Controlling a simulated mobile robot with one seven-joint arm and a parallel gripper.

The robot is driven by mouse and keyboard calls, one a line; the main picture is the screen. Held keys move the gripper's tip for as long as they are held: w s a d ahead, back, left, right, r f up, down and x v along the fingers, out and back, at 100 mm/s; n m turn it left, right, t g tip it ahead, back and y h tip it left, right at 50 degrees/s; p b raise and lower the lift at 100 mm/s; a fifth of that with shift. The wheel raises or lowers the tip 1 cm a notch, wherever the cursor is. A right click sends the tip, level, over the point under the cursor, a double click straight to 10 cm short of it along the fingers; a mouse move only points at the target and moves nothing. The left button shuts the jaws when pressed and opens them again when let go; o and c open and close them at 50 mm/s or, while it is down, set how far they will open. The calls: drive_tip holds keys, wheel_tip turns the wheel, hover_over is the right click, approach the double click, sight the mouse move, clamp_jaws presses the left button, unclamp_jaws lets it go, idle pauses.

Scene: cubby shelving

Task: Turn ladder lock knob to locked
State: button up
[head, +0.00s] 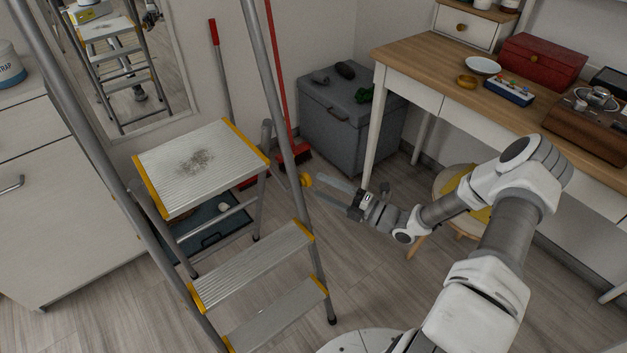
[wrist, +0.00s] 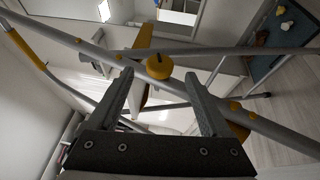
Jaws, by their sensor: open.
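The stepladder (head: 245,268) stands unfolded, with grey tube rails, ribbed treads and yellow edge trim. Its yellow round lock knob (head: 305,180) sits on the right rail beside the top platform. In the wrist view the knob (wrist: 160,67) lies just beyond and between the fingertips, with a small dark mark on its face. I cannot tell from its look whether it is locked. My gripper (head: 319,187) is open and empty, to the right of the knob and pointing at it. Its dark fingers also show in the wrist view (wrist: 159,78), apart from the knob.
A wooden-topped desk (head: 425,60) with boxes and dishes stands at the right, a stool (head: 447,185) under it. A grey bin (head: 345,115) and red-handled broom (head: 280,80) are behind. A white cabinet (head: 60,200) is at the left. Some floor right of the ladder is clear.

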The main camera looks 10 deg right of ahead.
drive_tip(key=p+v, duration=0.2)
drive_tip(key=v, duration=1.1)
drive_tip(key=shift+d, duration=0.1)
